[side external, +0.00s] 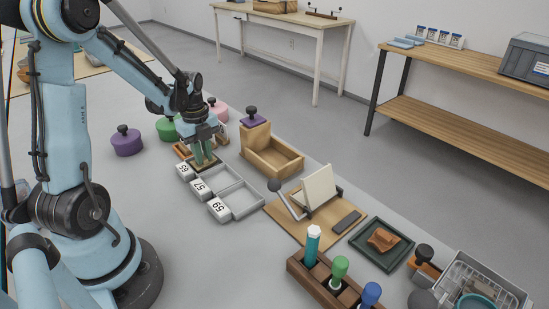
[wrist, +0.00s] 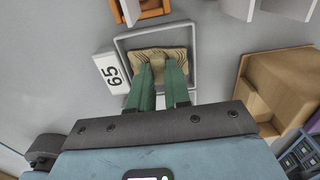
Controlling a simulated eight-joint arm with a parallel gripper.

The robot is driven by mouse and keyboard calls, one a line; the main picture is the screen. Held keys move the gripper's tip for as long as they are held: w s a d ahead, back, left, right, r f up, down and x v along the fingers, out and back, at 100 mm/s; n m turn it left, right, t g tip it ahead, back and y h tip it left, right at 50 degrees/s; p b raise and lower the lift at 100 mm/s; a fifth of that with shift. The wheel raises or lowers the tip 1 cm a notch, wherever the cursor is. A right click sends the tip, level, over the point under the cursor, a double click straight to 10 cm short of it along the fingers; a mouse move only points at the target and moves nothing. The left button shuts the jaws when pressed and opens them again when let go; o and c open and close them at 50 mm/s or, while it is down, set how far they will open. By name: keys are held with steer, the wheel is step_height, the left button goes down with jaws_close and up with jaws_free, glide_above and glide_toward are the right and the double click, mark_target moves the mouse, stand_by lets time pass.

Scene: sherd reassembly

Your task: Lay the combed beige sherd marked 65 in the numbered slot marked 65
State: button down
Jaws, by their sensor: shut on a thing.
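The combed beige sherd (wrist: 152,54) shows wavy ridges in the wrist view. My gripper (wrist: 160,76), with green fingers, is shut on its near edge. The sherd lies within the outline of the grey slot (wrist: 191,36) whose white plate (wrist: 112,74) reads 65. In the side external view my gripper (side external: 204,162) points down at that slot, at the far end of the slot row, beside its 65 plate (side external: 184,171). The fingers partly hide the sherd. I cannot tell whether it touches the slot floor.
Slots marked 57 (side external: 201,188) and 59 (side external: 219,208) lie nearer the camera and look empty. A wooden open box (side external: 275,160) stands to the right. An orange-brown wooden piece (wrist: 150,8) lies beyond the slot. Purple (side external: 126,142) and green (side external: 167,129) knobbed lumps stand behind.

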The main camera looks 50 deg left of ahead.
mark_target(204, 158)
steer(key=shift+f, duration=0.1)
steer(key=c, duration=1.1)
jaws_free()
step_height(204, 158, up, 12)
steer(key=shift+s+d+n+t, duration=0.1)
steer(key=shift+d+n+t, duration=1.05)
steer(key=shift+d+n, duration=2.1)
steer(key=shift+s+d+n+t, duration=0.1)
steer(key=shift+d+n+t, duration=1.1)
steer(key=shift+d+n, duration=2)
steer(key=shift+d+n+t, duration=1.15)
steer(key=shift+d+n, duration=1.4)
steer(key=shift+d, duration=1.35)
